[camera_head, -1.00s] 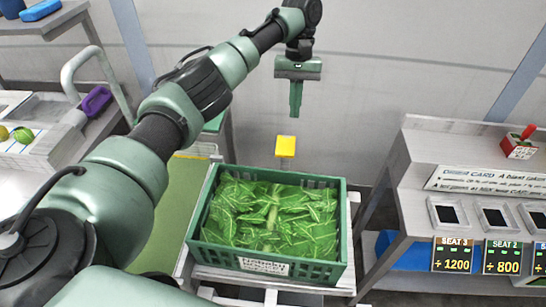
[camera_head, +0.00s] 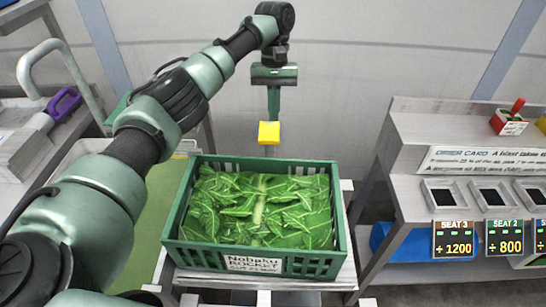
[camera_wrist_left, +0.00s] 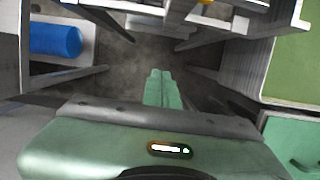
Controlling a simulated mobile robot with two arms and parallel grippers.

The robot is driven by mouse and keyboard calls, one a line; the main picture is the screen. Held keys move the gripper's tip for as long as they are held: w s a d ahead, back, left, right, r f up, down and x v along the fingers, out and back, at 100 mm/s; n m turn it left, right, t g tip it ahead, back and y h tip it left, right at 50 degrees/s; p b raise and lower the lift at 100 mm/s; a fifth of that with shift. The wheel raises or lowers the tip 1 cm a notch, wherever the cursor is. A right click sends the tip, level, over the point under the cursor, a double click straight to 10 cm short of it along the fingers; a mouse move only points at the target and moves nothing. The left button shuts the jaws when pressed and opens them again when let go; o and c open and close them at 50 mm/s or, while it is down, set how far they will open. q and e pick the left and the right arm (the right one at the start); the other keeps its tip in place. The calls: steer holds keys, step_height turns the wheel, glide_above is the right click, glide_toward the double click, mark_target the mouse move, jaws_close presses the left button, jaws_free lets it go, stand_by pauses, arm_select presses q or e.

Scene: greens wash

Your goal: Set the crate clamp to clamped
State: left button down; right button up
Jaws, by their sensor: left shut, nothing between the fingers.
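A green crate (camera_head: 182,222) full of leafy greens stands on a small stand, with a label on its front. Behind its far rim is a yellow block (camera_head: 269,132) on a grey post, which looks like the clamp's handle; whether it is clamped I cannot tell. A sliver of yellow also shows at the top of the left wrist view (camera_wrist_left: 205,1). My left gripper (camera_head: 273,117) is shut and empty, pointing down just behind or above the yellow block; contact cannot be told. Its shut fingers also show in the left wrist view (camera_wrist_left: 160,75). My right gripper is out of view.
A counter (camera_head: 412,150) with several dark square pads and price signs stands to the right. A blue cylinder (camera_head: 395,241) lies beneath it. At left are a purple-handled item (camera_head: 64,104) and a green surface (camera_head: 168,200). The wall is behind.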

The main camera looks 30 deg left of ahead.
arm_select(q)
steer(key=s+d+f+p, duration=0.2)
steer(key=s+f, duration=0.3)
steer(key=f, duration=0.4)
steer(key=shift+s+d+f+p, duration=0.3)
steer(key=shift+s+d+f, duration=0.05)
steer(key=shift+s, duration=0.05)
steer(key=s+p, duration=0.1)
steer(key=p, duration=0.2)
steer(key=s+d+p, duration=0.1)
steer(key=s+p, duration=0.1)
steer(key=p, duration=0.1)
steer(key=s+d+p, duration=0.1)
steer(key=p, duration=0.2)
steer(key=shift+s+d+r+p, duration=0.1)
steer(key=shift+s+r+p, duration=0.2)
steer(key=shift+p, duration=0.1)
steer(key=shift+s+d+f, duration=0.1)
steer(key=shift+s, duration=0.05)
steer(key=shift+s+f, duration=0.1)
steer(key=shift+f, duration=0.2)
